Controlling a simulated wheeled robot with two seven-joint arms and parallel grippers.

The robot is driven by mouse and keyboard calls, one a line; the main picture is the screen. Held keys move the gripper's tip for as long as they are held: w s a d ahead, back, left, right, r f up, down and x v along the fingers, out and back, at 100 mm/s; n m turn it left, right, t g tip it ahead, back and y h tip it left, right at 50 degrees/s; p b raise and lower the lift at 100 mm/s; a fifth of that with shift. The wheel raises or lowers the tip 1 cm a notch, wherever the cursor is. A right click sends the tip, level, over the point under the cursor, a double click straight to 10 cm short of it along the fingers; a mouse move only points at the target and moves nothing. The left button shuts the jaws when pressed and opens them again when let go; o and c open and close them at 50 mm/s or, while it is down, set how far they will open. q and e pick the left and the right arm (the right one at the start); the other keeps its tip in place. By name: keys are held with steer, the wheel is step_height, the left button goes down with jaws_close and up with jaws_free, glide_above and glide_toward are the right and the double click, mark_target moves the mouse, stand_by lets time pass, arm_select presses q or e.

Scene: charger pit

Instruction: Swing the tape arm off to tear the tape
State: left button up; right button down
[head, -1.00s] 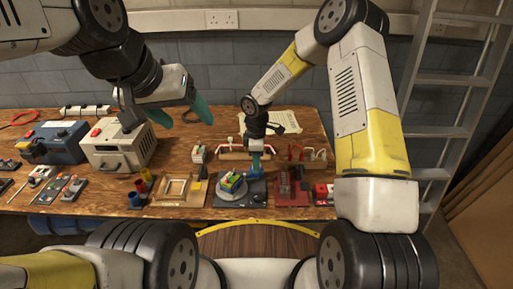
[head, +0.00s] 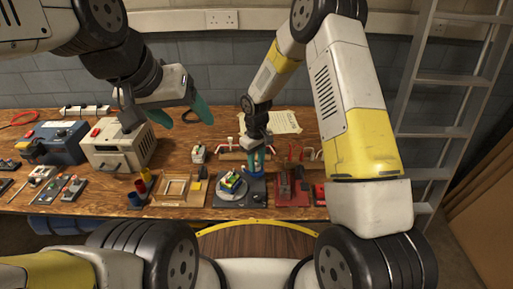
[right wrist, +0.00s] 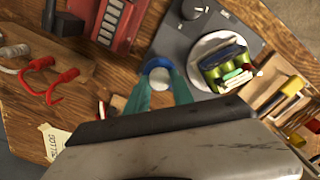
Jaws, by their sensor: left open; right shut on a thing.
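A pale round turntable (head: 223,195) on a dark base plate (head: 257,197) bears a small green and blue bundle (head: 233,182). It also shows in the right wrist view, the bundle (right wrist: 228,68) on the white disc (right wrist: 200,47). My right gripper (head: 258,165) is at the back of the base plate. Its teal fingers are shut on a blue round piece with a pale top (right wrist: 158,73), which I take for the tape arm's end. The rest of the arm cannot be made out. My left gripper (head: 188,116) is open and empty above the bench, left of the turntable.
A red fixture (head: 290,190) stands right of the base plate, and a wooden frame (head: 173,190) left of it. A beige box (head: 118,148) and a blue box (head: 58,143) stand at the left. Red hooks (right wrist: 50,80) lie near my right gripper. A ladder stands at the right.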

mark_target(257, 165)
steer(key=shift+m, duration=0.7)
steer(key=c, duration=1.1)
jaws_free()
steer(key=shift+r, duration=0.1)
step_height(257, 165, up, 8)
steer(key=shift+f, duration=0.2)
steer(key=shift+r, duration=0.1)
